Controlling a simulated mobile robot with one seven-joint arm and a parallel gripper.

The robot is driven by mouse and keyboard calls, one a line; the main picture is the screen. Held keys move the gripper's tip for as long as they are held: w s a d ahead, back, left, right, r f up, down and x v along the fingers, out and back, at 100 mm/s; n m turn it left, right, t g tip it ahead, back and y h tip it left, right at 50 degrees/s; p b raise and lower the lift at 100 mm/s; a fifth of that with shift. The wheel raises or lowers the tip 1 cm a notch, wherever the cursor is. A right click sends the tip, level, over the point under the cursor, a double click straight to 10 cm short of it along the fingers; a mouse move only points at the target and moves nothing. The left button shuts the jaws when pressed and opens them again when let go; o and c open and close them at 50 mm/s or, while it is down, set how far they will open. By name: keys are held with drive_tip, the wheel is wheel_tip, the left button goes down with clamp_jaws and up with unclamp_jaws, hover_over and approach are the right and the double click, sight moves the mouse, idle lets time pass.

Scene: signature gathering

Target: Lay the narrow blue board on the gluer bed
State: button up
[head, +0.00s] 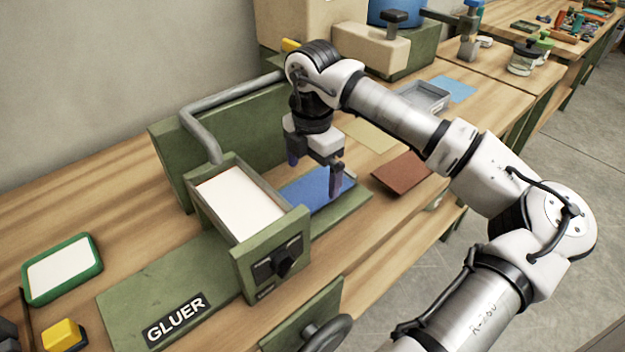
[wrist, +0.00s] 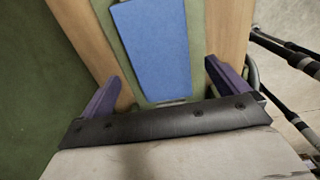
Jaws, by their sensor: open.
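The narrow blue board (head: 300,194) lies flat on the green gluer bed (head: 350,199), just right of the gluer's box (head: 268,258). In the wrist view the blue board (wrist: 152,45) runs lengthwise along the green bed (wrist: 197,40), with green showing on both sides. My gripper (head: 314,175) is above the board, pointing down. In the wrist view my gripper (wrist: 162,72) is open, its purple fingers spread on either side of the board's near end, apart from it. My gripper hides part of the board in the head view.
A brown board (head: 402,172) and a tan board (head: 370,135) lie on the bench to the right. Behind them are a grey tray (head: 424,97) and a light blue sheet (head: 455,88). A bent grey pipe (head: 225,100) and green panel stand close behind my gripper.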

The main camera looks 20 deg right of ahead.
sight(313, 190)
wheel_tip(313, 190, up, 9)
drive_tip(key=b, duration=0.1)
idle(0.6)
